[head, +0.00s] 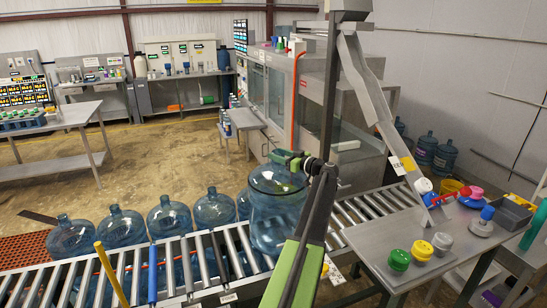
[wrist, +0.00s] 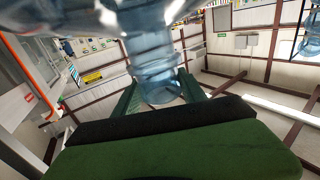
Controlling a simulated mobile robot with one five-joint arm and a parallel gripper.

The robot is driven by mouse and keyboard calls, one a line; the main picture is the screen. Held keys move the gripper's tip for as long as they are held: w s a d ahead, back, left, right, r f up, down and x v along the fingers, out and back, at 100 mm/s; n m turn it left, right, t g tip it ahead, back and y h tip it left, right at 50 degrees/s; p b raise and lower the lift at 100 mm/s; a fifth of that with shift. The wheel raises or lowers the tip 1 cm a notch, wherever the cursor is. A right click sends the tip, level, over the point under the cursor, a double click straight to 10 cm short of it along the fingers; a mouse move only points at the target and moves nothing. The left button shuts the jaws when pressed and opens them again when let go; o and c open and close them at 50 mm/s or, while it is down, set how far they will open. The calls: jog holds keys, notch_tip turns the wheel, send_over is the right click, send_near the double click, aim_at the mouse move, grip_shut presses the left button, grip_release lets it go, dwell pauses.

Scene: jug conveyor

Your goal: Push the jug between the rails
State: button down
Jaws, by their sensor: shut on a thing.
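A clear blue jug (head: 275,218) stands upright on the roller conveyor (head: 190,262). My gripper (head: 293,158) is at the top of the jug, shut on its neck. In the wrist view the jug's neck (wrist: 158,82) sits between the two green fingers of my gripper (wrist: 160,95). A yellow bar (head: 111,272) and a blue bar (head: 152,274) show at the conveyor to the left of the jug, with a gap between them. I cannot tell whether these bars are the rails.
Several other blue jugs (head: 168,217) stand in a row behind the conveyor. A metal table (head: 375,245) with coloured caps (head: 399,259) is at the right, under a steel chute (head: 365,85). The rollers between the jug and the blue bar are clear.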

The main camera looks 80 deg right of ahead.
jog(key=shift+s+d+f, duration=0.1)
jog(key=shift+s+d, duration=0.3)
jog(key=shift+s, duration=0.25)
jog(key=shift+s+d, duration=0.7)
jog(key=shift+s, duration=0.3)
jog(key=shift+s+d, duration=0.7)
jog(key=shift+s, duration=0.3)
jog(key=c, duration=0.6)
grip_release()
jog(key=v, duration=1.7)
jog(key=shift+s+a, duration=0.15)
